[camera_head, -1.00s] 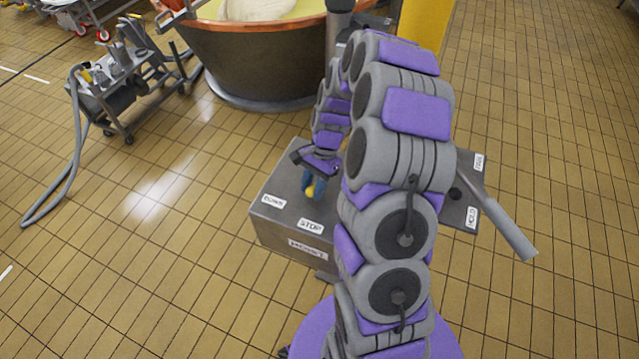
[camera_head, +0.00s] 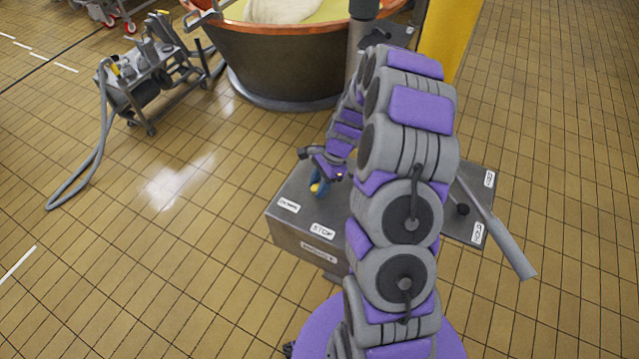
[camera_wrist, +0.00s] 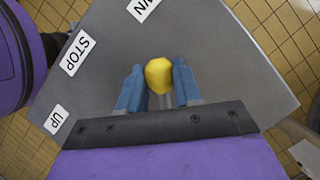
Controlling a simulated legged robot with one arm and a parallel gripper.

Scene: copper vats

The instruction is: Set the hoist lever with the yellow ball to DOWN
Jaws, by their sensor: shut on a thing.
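The yellow ball (camera_wrist: 159,75) of the hoist lever sits between the two blue fingers of my gripper (camera_wrist: 159,90) in the wrist view. My gripper is shut on it. The ball also shows small in the head view (camera_head: 315,188), above the grey hoist box (camera_head: 285,228). The box top bears a DOWN label (camera_head: 288,205) at left and a STOP label (camera_head: 322,231) at the front. The wrist view shows STOP (camera_wrist: 77,55), UP (camera_wrist: 57,121) and a cut-off DOWN label (camera_wrist: 143,8). The lever shaft is mostly hidden. My arm covers the box's right part.
A second lever with a long grey handle (camera_head: 505,240) stands right of my arm, by a HOLD label (camera_head: 478,232). A copper vat (camera_head: 285,60) and yellow post (camera_head: 455,35) are behind. A hose cart (camera_head: 150,90) stands left. Tiled floor is open at left.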

